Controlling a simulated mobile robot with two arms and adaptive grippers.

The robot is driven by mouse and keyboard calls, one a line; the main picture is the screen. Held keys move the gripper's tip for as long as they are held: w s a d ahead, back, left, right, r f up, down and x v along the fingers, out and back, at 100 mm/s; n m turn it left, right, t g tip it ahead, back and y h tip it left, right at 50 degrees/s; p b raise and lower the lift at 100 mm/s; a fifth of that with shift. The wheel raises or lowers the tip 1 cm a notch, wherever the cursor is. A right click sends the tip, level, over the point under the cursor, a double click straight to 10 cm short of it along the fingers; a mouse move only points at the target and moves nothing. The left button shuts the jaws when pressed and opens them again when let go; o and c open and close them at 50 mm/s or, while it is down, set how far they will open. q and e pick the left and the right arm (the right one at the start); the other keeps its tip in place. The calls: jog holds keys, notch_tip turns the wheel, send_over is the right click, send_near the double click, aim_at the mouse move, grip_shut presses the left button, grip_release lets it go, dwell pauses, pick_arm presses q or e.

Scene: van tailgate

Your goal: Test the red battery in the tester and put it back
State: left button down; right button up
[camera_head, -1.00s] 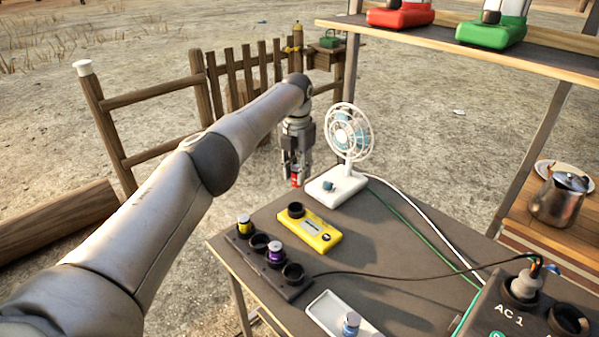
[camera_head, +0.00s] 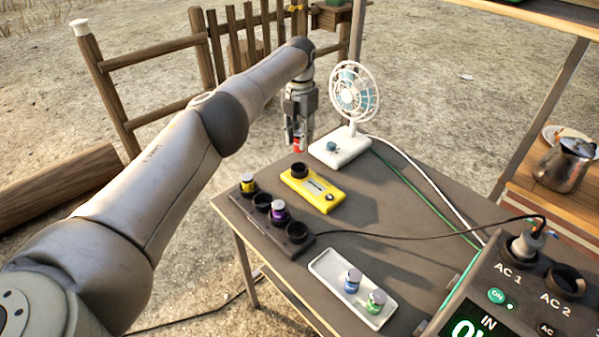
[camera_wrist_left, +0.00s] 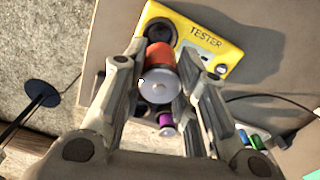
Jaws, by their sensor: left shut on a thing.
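My left gripper (camera_head: 298,138) is shut on the red battery (camera_head: 297,145) and holds it upright by the far edge of the table. In the left wrist view the red battery (camera_wrist_left: 159,72) sits between the two fingers, close to the socket of the yellow tester (camera_wrist_left: 205,42). In the head view the tester (camera_head: 322,196) lies on the table, its dark round socket just below the battery in the picture; the socket looks empty. A dark battery rack (camera_head: 268,232) holds a yellow battery (camera_head: 248,183) and a purple battery (camera_head: 278,210). Its other sockets look empty. My right gripper is not in view.
A white fan (camera_head: 345,145) stands close to the right of my gripper. A white tray (camera_head: 330,272) holds a blue battery (camera_head: 352,281) and a green battery (camera_head: 376,302). A power station (camera_head: 520,300) with a plugged cable fills the lower right. The table is bare right of the tester.

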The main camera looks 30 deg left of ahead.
aim_at(299, 151)
pick_arm(q)
jog(key=shift+f+b, duration=1)
jog(key=shift+f, duration=0.85)
jog(key=shift+s+a+f+b, duration=0.1)
jog(key=shift+f+b, duration=0.4)
jog(key=shift+f, duration=0.3)
jog(key=shift+f, duration=0.15)
jog(key=shift+f+b, duration=1.35)
jog(key=shift+f, duration=0.1)
